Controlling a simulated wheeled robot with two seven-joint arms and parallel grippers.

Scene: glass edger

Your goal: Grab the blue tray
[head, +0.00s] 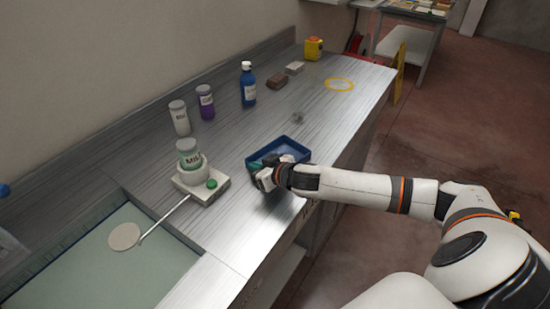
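The blue tray (291,146) sits on the grey counter near its front edge, in the middle of the head view. Something pale lies inside it. My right gripper (257,176) is at the tray's near left side, and my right arm reaches in from the right. The wrist and gripper cover the tray's near part. The fingers are small and partly hidden, so I cannot tell whether they are open, shut or touching the tray. My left gripper is not in view.
Left of the tray, a white device (203,190) holds a jar. Behind stand a white bottle (180,118), a purple bottle (206,103) and a blue bottle (248,85). A sunken basin (100,270) is at lower left.

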